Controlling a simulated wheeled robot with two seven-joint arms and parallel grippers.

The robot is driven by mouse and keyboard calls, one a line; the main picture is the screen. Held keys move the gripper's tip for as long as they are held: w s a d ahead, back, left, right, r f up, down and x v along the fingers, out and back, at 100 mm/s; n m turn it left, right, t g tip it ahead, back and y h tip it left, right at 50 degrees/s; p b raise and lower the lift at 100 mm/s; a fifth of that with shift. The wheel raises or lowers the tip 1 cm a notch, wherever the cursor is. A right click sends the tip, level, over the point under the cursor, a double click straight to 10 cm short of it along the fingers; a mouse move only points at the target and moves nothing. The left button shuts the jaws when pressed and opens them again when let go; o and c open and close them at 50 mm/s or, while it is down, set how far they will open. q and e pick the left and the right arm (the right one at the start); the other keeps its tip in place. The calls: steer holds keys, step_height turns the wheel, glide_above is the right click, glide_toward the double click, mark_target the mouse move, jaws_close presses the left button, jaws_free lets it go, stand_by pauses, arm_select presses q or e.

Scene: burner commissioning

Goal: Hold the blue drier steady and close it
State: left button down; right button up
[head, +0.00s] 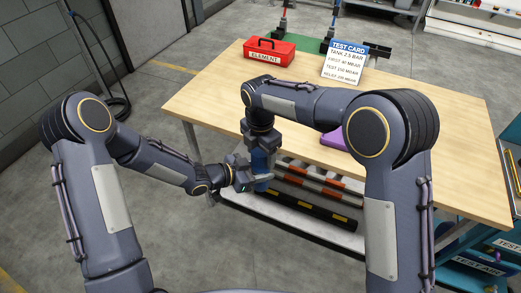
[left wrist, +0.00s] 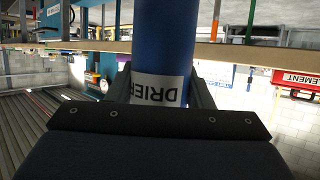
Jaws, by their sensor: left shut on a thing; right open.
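The blue drier (head: 260,161) stands out past the table's near edge, held in the air by my left gripper (head: 244,178). In the left wrist view the drier (left wrist: 163,40) is a blue cylinder with a white "DRIER" label, upside down in the picture. My left gripper (left wrist: 162,92) has one finger on each side of it, shut on it. My right gripper (head: 259,143) points down at the drier's upper end and is open. The drier's top is hidden under the right gripper, so I cannot tell whether they touch.
The wooden table (head: 440,150) carries a red "ELEMENT" toolbox (head: 265,53), a test card (head: 344,62) and a purple item (head: 337,139) partly behind my right arm. A lower shelf with striped bars (head: 310,207) lies under the near edge.

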steer(key=c, duration=1)
steer(key=m, duration=1.3)
steer(key=o, duration=1.1)
